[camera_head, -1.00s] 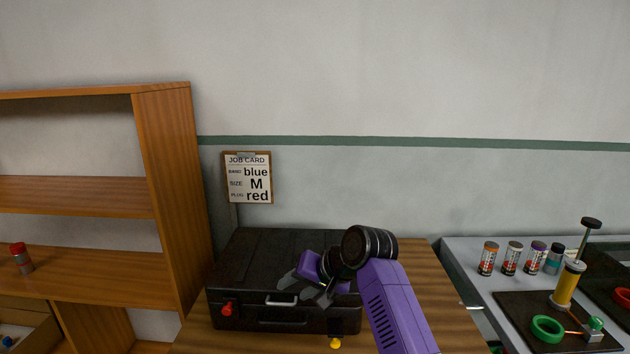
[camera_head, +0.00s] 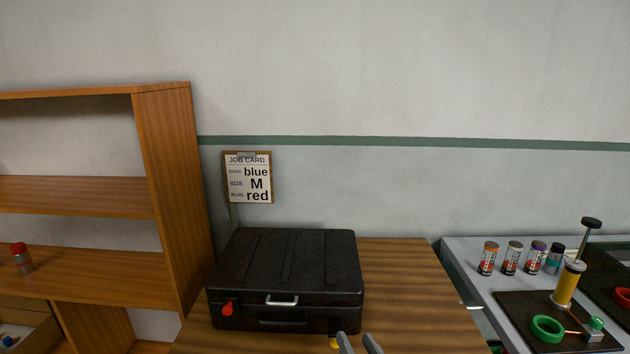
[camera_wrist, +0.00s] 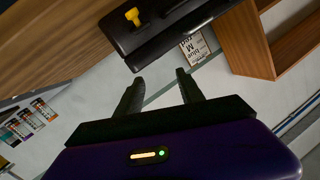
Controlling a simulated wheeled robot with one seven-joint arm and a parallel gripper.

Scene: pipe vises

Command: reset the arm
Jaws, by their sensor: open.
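My gripper (camera_head: 359,344) shows only as two grey fingertips at the bottom edge of the head view, just in front of the black case. In the wrist view my gripper (camera_wrist: 157,88) has its two fingers spread apart with nothing between them. The arm behind the fingertips is out of the head view. The black case (camera_head: 290,262) stands shut on the wooden table, with a red latch at its left front and a yellow one near the fingertips. The case (camera_wrist: 170,30) also shows beyond the fingers in the wrist view.
A wooden shelf unit (camera_head: 165,190) stands at the left, holding a red-capped jar (camera_head: 21,258). A job card (camera_head: 248,178) hangs on the wall. At the right a grey bench (camera_head: 470,262) carries several banded jars and a yellow pump (camera_head: 567,284). The table (camera_head: 400,280) right of the case is clear.

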